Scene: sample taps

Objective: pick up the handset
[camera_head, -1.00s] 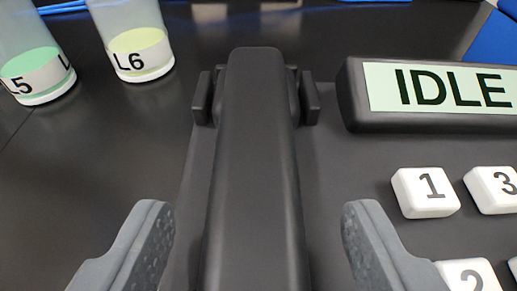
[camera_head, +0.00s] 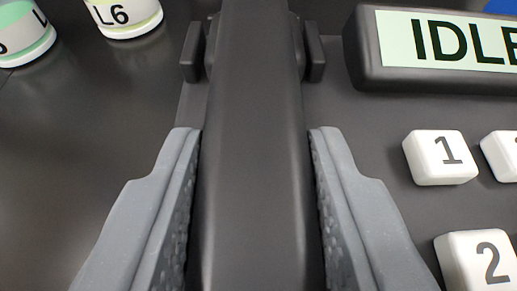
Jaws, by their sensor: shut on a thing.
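The handset (camera_head: 255,150) is a long, dark, rounded bar running up the middle of the view. Its upper part lies between two small dark cradle prongs (camera_head: 192,52). My gripper (camera_head: 256,140) has one grey finger on each side of the handset, with the textured pads against its sides. It is shut on the handset. The handset's near end runs out of the bottom of the view, and its far end is cut off at the top.
Right of the handset is a dark panel with a display reading IDLE (camera_head: 450,38) and white numbered keys, among them 1 (camera_head: 440,158) and 2 (camera_head: 482,262). At upper left stand labelled sample containers, one marked L6 (camera_head: 122,18). The dark surface at left is clear.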

